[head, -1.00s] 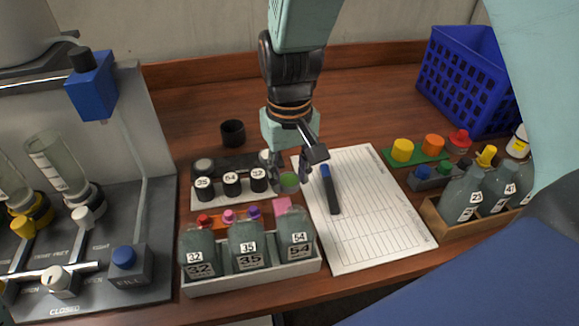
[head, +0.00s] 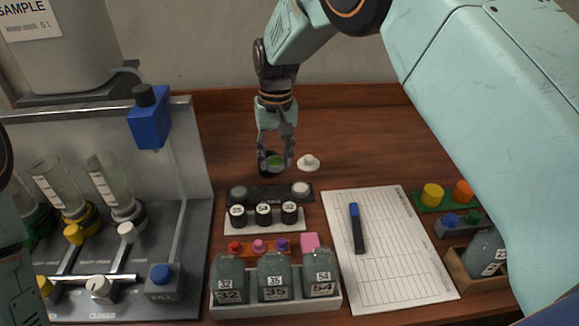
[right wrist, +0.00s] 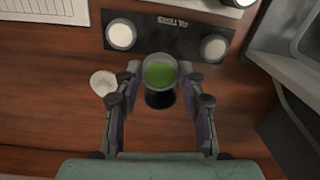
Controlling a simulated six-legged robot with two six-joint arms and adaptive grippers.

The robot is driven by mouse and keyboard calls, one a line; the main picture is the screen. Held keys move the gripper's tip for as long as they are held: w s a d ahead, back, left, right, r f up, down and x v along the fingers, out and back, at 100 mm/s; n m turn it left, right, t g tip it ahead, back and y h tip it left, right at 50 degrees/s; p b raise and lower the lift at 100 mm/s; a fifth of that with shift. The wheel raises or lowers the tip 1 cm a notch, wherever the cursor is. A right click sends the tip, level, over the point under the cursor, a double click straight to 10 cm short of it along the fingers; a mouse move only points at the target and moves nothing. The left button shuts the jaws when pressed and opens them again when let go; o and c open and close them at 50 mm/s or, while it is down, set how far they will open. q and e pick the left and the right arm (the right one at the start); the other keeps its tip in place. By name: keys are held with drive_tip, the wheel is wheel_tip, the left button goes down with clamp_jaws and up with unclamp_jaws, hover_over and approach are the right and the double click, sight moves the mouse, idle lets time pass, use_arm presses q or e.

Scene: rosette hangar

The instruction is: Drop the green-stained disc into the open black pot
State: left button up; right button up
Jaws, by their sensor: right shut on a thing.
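The green-stained disc (right wrist: 159,73) is a round green face in a pale rim, between the two fingers of my right gripper (right wrist: 159,88) in the right wrist view. In the head view the right gripper (head: 276,152) points down at the back of the table, shut on the disc (head: 276,161). The open black pot (right wrist: 160,99) shows partly below the disc in the wrist view. In the head view the pot (head: 264,168) is mostly hidden by the fingers and disc. The disc appears over the pot's mouth; I cannot tell the height gap. My left gripper is not visible.
A white knobbed lid (head: 308,162) lies right of the pot. In front are a black tray (head: 271,194) with white discs, numbered black vials (head: 264,213) and a bottle rack (head: 277,303). A clipboard sheet (head: 392,270) with a marker (head: 356,228) lies right. Lab apparatus (head: 110,250) stands left.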

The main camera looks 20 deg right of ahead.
drive_tip(key=shift+m, duration=0.8)
drive_tip(key=shift+w+f+p, duration=0.1)
drive_tip(key=shift+w+f, duration=0.15)
drive_tip(key=shift+w, duration=1)
drive_tip(key=shift+w+f+p, duration=0.1)
drive_tip(key=shift+w+f, duration=0.15)
drive_tip(key=shift+w, duration=1)
drive_tip(key=shift+w+f+p, duration=0.1)
drive_tip(key=shift+w+f, duration=0.15)
drive_tip(key=shift+w, duration=1)
drive_tip(key=shift+w+f+b, duration=0.1)
drive_tip(key=shift+f+b, duration=0.2)
drive_tip(key=shift+f, duration=0.2)
drive_tip(key=shift+r, duration=0.15)
drive_tip(key=shift+f, duration=0.4)
